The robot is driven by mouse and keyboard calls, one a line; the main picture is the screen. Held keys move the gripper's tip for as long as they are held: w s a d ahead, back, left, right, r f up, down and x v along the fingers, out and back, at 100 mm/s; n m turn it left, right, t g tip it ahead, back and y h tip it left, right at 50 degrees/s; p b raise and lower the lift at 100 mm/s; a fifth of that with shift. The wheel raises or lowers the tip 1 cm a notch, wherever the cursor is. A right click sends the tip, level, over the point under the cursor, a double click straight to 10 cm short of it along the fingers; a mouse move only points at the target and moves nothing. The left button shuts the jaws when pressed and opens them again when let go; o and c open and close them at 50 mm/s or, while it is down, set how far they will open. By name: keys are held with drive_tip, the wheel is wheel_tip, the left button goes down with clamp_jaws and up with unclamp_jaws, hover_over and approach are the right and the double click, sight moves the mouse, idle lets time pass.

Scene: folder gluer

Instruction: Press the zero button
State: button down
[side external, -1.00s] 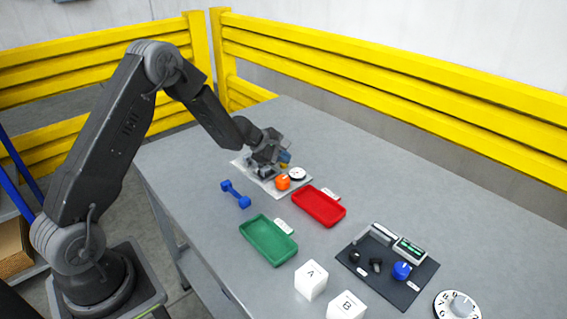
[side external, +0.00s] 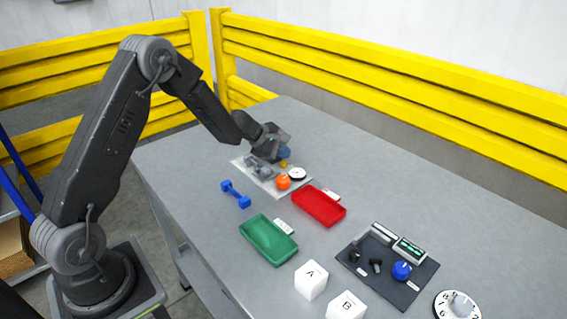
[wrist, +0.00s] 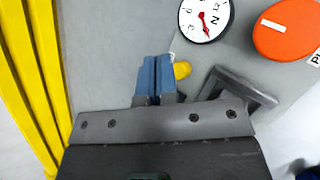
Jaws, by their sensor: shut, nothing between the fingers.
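A small yellow button-like part (wrist: 182,70) shows beside my fingers in the wrist view. It also shows on the light panel in the side view (side external: 284,164). No label on it can be read, so I cannot tell if it is the zero button. My gripper (wrist: 156,60) has its blue fingers shut together with nothing between them. In the side view my gripper (side external: 285,152) is at the far end of the panel, above and just behind the yellow part. Part of the yellow part is hidden by a finger in the wrist view.
On the panel (side external: 240,160) are a white dial with a red needle (wrist: 205,18), an orange knob (wrist: 285,28) and a grey bracket (wrist: 240,88). A red tray (side external: 320,207), green tray (side external: 268,242) and blue dumbbell-shaped piece (side external: 236,195) lie nearer. Yellow rails (side external: 400,80) stand behind.

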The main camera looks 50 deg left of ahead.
sight(283, 164)
drive_tip(key=shift+r, duration=2.45)
drive_tip(key=shift+r, duration=0.1)
drive_tip(key=s+d+r+m+g+h, duration=0.1)
drive_tip(key=s+d+r+m+g, duration=0.1)
drive_tip(key=s+d+r+m, duration=1.1)
drive_tip(key=s+d+r+m+y, duration=0.2)
drive_tip(key=s+m, duration=0.7)
drive_tip(key=s, duration=1.2)
drive_tip(key=y, duration=0.2)
drive_tip(key=shift+s+d+r+g+y, duration=0.2)
drive_tip(key=shift+s+g+y, duration=0.2)
